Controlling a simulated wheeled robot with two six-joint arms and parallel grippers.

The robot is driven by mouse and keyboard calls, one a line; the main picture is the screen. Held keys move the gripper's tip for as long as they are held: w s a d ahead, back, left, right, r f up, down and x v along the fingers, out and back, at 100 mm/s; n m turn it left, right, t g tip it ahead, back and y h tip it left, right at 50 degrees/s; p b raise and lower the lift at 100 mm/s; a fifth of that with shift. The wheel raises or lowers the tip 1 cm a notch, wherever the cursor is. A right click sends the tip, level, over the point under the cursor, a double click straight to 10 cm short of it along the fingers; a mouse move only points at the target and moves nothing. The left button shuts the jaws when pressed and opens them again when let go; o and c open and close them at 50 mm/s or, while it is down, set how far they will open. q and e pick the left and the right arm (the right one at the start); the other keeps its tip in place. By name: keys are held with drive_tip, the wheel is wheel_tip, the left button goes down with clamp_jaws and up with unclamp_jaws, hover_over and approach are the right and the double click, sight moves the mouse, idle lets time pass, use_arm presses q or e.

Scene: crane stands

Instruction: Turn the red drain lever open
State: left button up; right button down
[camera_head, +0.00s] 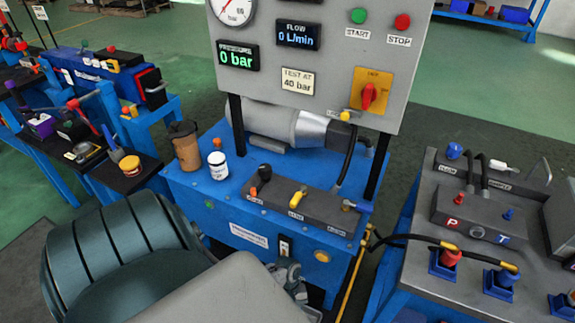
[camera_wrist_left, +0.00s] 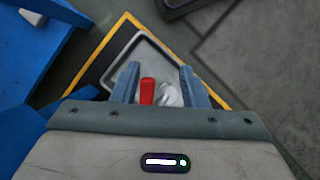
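The red drain lever (camera_wrist_left: 147,92) shows in the left wrist view as a short red bar beside a whitish fitting (camera_wrist_left: 169,94). My left gripper (camera_wrist_left: 159,72) is open, with the lever in the gap between its fingers, nearer the left one. I cannot tell whether a finger touches it. In the head view my left arm crosses the lower left and the lever does not show. My right gripper is not in view.
A blue bench (camera_head: 215,195) carries a white jar (camera_head: 217,165), a brown container (camera_head: 185,146) and a grey valve block (camera_head: 290,203). A grey panel (camera_head: 330,90) reads 0 bar. A grey tray (camera_wrist_left: 195,55) lies below my left gripper.

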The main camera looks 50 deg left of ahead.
use_arm(q)
drive_tip(key=s+d+r, duration=0.1)
drive_tip(key=s+d, duration=0.7)
drive_tip(key=shift+p, duration=0.3)
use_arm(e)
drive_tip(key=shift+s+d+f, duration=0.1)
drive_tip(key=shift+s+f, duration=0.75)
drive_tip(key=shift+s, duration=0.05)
use_arm(q)
drive_tip(key=shift+s+d, duration=0.1)
